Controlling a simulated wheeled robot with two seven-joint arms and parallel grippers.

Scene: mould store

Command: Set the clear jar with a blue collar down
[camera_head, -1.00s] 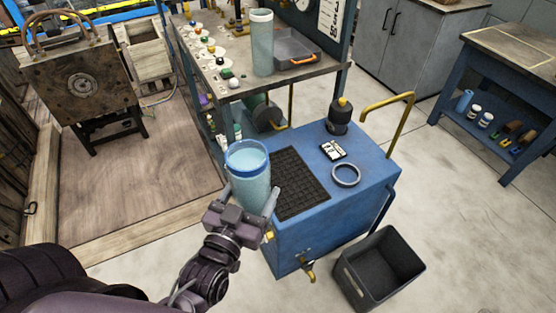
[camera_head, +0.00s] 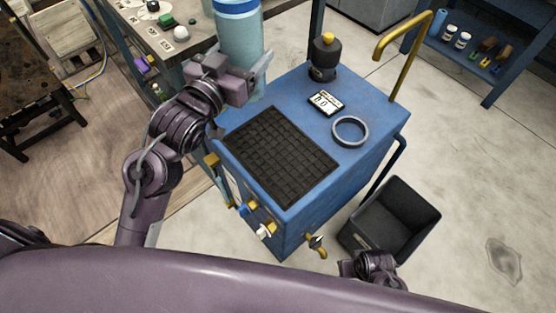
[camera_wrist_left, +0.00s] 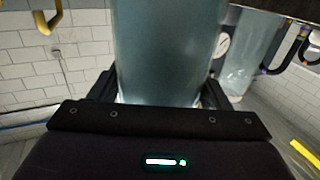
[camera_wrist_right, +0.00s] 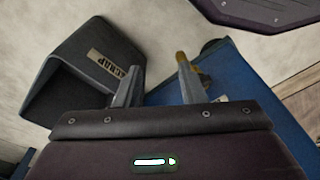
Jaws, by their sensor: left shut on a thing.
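The clear jar with a blue collar (camera_head: 240,35) is upright at the top of the head view, its top cut off by the frame edge. My left gripper (camera_head: 245,78) is shut around the jar's lower part. In the left wrist view the jar (camera_wrist_left: 168,50) stands between the two fingers. The jar is at the back left corner of the blue cart (camera_head: 345,185); its base is mostly hidden by the gripper, and I cannot tell its height over the top. My right gripper (camera_wrist_right: 157,85) is open and empty, low beside the cart.
The cart top carries a black ribbed mat (camera_head: 280,155), a grey ring (camera_head: 350,131), a small display (camera_head: 325,103) and a dark yellow-topped device (camera_head: 326,58). A yellow pipe (camera_head: 405,50) rises at the back. A scrap bin (camera_head: 392,220) stands right. Another jar (camera_wrist_left: 248,55) stands close behind.

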